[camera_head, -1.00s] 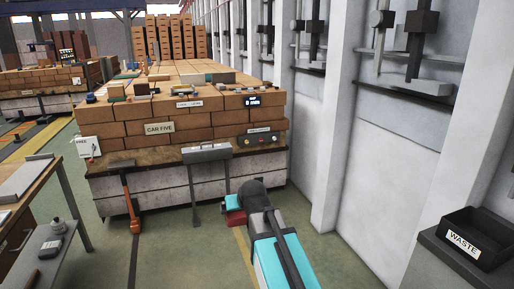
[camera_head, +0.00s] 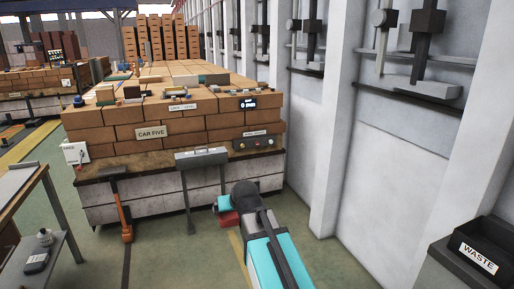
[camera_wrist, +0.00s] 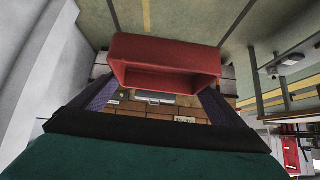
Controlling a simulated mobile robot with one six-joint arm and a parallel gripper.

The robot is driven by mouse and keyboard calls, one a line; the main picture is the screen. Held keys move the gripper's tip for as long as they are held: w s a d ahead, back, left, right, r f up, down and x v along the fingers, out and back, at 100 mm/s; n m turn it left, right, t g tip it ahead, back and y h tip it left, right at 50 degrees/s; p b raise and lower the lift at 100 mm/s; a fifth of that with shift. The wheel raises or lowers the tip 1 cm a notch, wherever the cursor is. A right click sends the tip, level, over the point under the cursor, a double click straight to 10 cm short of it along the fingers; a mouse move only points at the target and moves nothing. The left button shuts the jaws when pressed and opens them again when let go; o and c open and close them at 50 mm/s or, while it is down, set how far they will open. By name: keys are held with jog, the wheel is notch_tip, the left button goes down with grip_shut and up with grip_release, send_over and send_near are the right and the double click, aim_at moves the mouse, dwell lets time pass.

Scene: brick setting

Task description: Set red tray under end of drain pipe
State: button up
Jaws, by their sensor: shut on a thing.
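The red tray (camera_wrist: 165,55) fills the upper middle of the wrist view, its open side facing the camera. My gripper (camera_wrist: 160,90) is shut on it, one dark finger at each side. In the head view a small red part of the tray (camera_head: 229,219) shows beside my wrist, low in front of the brick car (camera_head: 151,131); the rest is hidden by my arm. No drain pipe can be made out for certain. A thin grey upright (camera_head: 187,205) hangs under a grey box (camera_head: 201,157) on the car's front, to the left of the tray.
An orange-ended tool (camera_head: 126,215) leans at the car's front. A bench (camera_head: 30,195) with a lower shelf stands at the left. White wall columns (camera_head: 335,130) run along the right, with a black waste bin (camera_head: 478,261) at lower right. Open floor lies between bench and car.

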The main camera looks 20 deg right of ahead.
jog(key=s+d+r+m+g+h+b, duration=0.1)
jog(key=s+d+r+m+h, duration=0.15)
jog(key=d, duration=1.35)
jog(key=s+d+r+m+g+h+b, duration=0.1)
jog(key=s+d+r+m+h+b, duration=0.2)
jog(key=d, duration=1.3)
jog(key=s+d+r+m+g+h, duration=0.15)
jog(key=d+r+m, duration=0.3)
jog(key=d, duration=1.05)
jog(key=s+d+r+m+g+h+b, duration=0.1)
jog(key=s+d+r+m+g, duration=0.3)
jog(key=s+d, duration=0.85)
jog(key=s+d+r+m+g+b, duration=0.1)
jog(key=s+d+r+m, duration=0.3)
jog(key=s+d, duration=0.8)
jog(key=s+d+r+m+g+h+b, duration=0.15)
jog(key=s+d+r, duration=0.45)
jog(key=s+d, duration=0.65)
jog(key=d+f+n+p, duration=0.1)
jog(key=d+f+p, duration=0.3)
jog(key=f, duration=0.3)
jog(key=w+d+f+n+t+p, duration=0.1)
jog(key=d+f+p, duration=0.3)
jog(key=f, duration=0.4)
jog(key=shift+w+p, duration=0.3)
jog(key=shift+p, duration=0.25)
